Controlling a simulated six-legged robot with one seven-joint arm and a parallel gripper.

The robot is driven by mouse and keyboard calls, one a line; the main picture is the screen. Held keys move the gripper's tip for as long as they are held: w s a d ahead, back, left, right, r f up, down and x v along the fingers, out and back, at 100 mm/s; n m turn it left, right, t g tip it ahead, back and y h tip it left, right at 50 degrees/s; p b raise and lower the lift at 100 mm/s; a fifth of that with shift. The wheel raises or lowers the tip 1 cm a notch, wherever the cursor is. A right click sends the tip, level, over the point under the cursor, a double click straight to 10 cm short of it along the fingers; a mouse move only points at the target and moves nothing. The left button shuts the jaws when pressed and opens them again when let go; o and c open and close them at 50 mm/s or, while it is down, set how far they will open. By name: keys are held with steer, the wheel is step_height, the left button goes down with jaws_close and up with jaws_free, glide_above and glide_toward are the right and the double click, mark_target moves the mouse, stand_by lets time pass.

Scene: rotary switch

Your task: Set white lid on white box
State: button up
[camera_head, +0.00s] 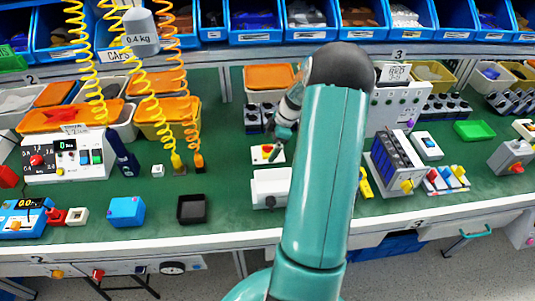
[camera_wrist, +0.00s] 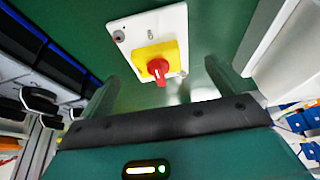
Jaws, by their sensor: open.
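My gripper (camera_wrist: 162,72) is open and empty in the wrist view. Its two dark fingers stand apart, on either side of a rotary switch (camera_wrist: 158,66) with a red knob, a yellow block and a white plate. In the head view my gripper (camera_head: 284,132) is just above and right of that switch (camera_head: 267,153). A small white box-like piece (camera_head: 77,215) with a dark square centre sits at the bench's front left. A small white block (camera_head: 158,170) stands further right. I cannot tell which of these is the white box or white lid.
A white case (camera_head: 271,188) stands in front of the switch, partly hidden by my arm. Yellow and orange coiled cords hang at left. Green bench between them is clear.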

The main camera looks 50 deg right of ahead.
mark_target(269, 146)
steer(key=x, duration=0.3)
steer(key=shift+d, duration=0.1)
steer(key=c, duration=1)
steer(key=shift+c, duration=0.3)
step_height(269, 146, up, 10)
steer(key=shift+s+r, duration=0.1)
steer(key=shift+s, duration=0.05)
steer(key=s+a+r, duration=0.3)
steer(key=s+a, duration=0.2)
steer(key=s, duration=0.1)
steer(key=s+a+r, duration=0.3)
steer(key=s+a, duration=0.3)
steer(key=s, duration=0.1)
steer(key=shift+s+a, duration=0.2)
steer(key=shift+a, duration=0.1)
